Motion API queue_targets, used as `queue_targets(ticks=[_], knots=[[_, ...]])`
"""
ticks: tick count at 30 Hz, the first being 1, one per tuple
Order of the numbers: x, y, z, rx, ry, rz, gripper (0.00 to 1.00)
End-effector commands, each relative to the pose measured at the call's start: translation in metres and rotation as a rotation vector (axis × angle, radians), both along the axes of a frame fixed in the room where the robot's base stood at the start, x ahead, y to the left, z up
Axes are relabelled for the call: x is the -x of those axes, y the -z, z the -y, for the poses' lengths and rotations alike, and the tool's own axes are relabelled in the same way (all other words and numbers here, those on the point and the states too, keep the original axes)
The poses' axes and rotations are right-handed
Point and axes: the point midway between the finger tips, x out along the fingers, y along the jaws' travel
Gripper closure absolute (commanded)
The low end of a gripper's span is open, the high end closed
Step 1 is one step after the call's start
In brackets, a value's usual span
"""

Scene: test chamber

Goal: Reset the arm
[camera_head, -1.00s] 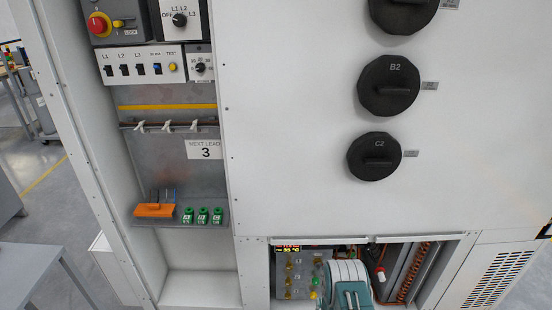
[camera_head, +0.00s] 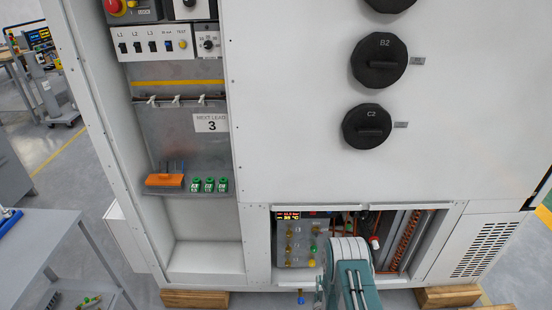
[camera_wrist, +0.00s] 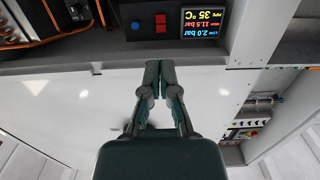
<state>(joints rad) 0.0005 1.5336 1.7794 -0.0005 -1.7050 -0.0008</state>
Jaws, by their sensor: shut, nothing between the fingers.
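My arm (camera_head: 348,268) rises from the bottom edge in the head view, in front of the open lower bay (camera_head: 345,240) of the white cabinet. My gripper (camera_wrist: 159,66) shows in the wrist view with its fingertips together and nothing between them. The wrist picture is upside down. The gripper's fingers are not clear in the head view.
The white cabinet (camera_head: 280,120) fills most of the head view, with black round knobs B2 (camera_head: 379,61) and C2 (camera_head: 369,125). A grey table (camera_head: 50,250) stands at left. Wooden blocks (camera_head: 447,296) support the cabinet.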

Motion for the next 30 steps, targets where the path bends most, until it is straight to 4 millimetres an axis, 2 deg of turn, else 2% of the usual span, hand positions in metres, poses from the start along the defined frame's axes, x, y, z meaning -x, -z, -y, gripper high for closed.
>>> queue_targets(ticks=[8, 14, 21, 26, 30], knots=[[-0.028, -0.032, 0.0, 0.0, 0.0, -0.046, 1.0], [-0.054, -0.072, 0.0, 0.0, 0.0, -0.1, 1.0], [-0.083, -0.147, 0.0, 0.0, 0.0, -0.208, 1.0], [-0.088, -0.198, 0.0, 0.0, 0.0, -0.283, 1.0], [-0.084, -0.242, 0.0, 0.0, 0.0, -0.347, 1.0]])
